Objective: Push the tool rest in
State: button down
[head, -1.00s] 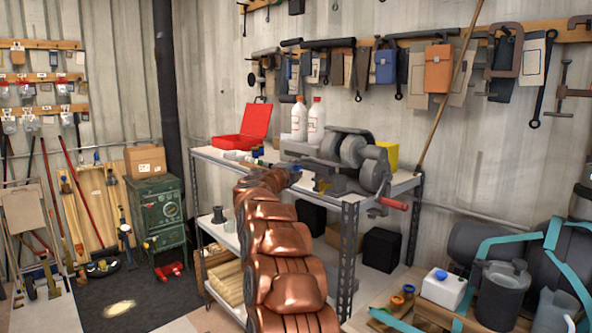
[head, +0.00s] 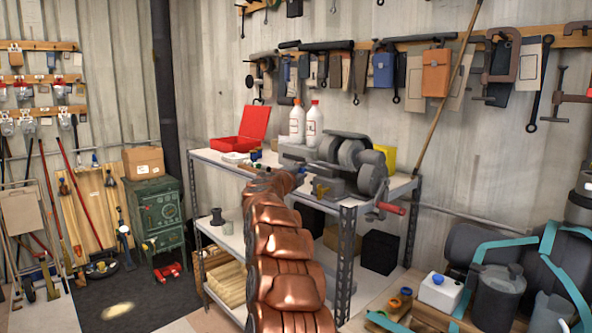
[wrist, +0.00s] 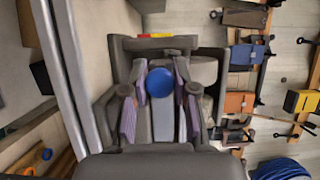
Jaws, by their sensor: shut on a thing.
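The grey bench machine (head: 345,150) with round wheels and a red-handled crank stands on the right end of the workbench. In the wrist view, a round blue knob (wrist: 160,83) sits in front of a grey bar, between the two fingers of my gripper (wrist: 160,104). The bar appears to be the tool rest (wrist: 163,122). My gripper is shut on it, with one finger at each side. In the head view, my copper-coloured arm reaches to the machine's left side and hides most of the gripper and tool rest.
The workbench (head: 232,166) also carries an open red case (head: 246,140), two white bottles (head: 297,122) and a yellow box (head: 389,158) behind the machine. Tools hang on the wall behind. A drum (head: 496,295) stands at lower right.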

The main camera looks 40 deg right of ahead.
jog(key=shift+s+d+r, duration=0.1)
jog(key=c, duration=1.3)
grip_release()
jog(key=shift+o, duration=0.7)
jog(key=shift+d, duration=0.2)
jog(key=shift+o, duration=1.4)
jog(key=shift+a, duration=0.1)
jog(key=shift+a, duration=0.1)
jog(key=v, duration=1.1)
jog(key=shift+a, duration=0.35)
jog(key=shift+s, duration=0.15)
